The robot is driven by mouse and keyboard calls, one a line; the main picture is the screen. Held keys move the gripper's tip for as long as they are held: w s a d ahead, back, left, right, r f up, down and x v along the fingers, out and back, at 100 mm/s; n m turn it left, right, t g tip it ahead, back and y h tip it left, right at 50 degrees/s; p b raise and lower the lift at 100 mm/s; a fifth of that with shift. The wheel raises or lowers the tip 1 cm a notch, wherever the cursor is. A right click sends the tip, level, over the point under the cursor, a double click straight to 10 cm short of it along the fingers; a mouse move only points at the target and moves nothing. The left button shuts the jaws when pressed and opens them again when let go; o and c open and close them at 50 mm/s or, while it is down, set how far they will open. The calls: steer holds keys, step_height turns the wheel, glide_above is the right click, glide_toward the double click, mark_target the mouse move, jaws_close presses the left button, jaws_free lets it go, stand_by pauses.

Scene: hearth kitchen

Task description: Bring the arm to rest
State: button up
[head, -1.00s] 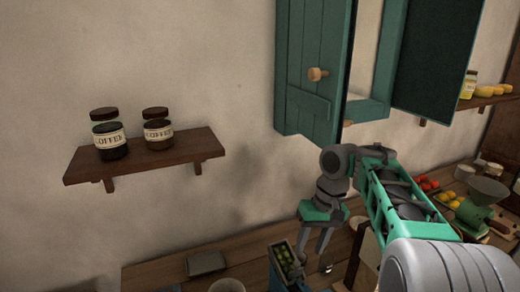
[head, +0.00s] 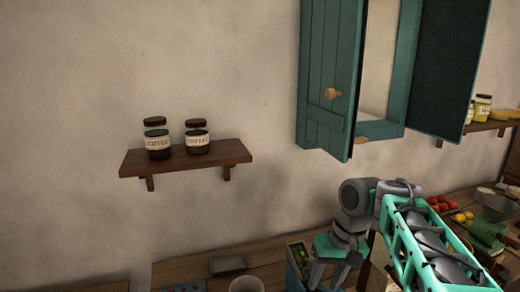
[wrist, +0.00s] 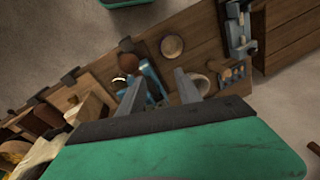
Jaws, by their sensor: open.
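My gripper (head: 328,275) hangs pointing down over the wooden counter (head: 190,268), below the open teal cupboard (head: 326,95). Its two fingers are apart, with nothing seen held between them. In the wrist view my gripper (wrist: 160,90) shows its fingers spread above the counter (wrist: 200,45). A box with green items (head: 300,255) stands right beside the fingers in the head view; I cannot tell whether they touch.
Two coffee jars (head: 158,142) stand on a wall shelf (head: 225,153) at left. A cup (head: 246,284) and a grey tray (head: 228,263) are on the counter. Red fruit (head: 441,203) and a green scale (head: 488,236) lie at right. The wall between shelf and cupboard is clear.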

steer(key=s+f+m+t+h+b, duration=0.1)
steer(key=s+f+t, duration=0.3)
steer(key=s, duration=0.7)
steer(key=shift+s+f+h+b, duration=0.15)
steer(key=shift+f+h+b, duration=0.2)
steer(key=shift+h, duration=0.25)
steer(key=shift+c, duration=0.5)
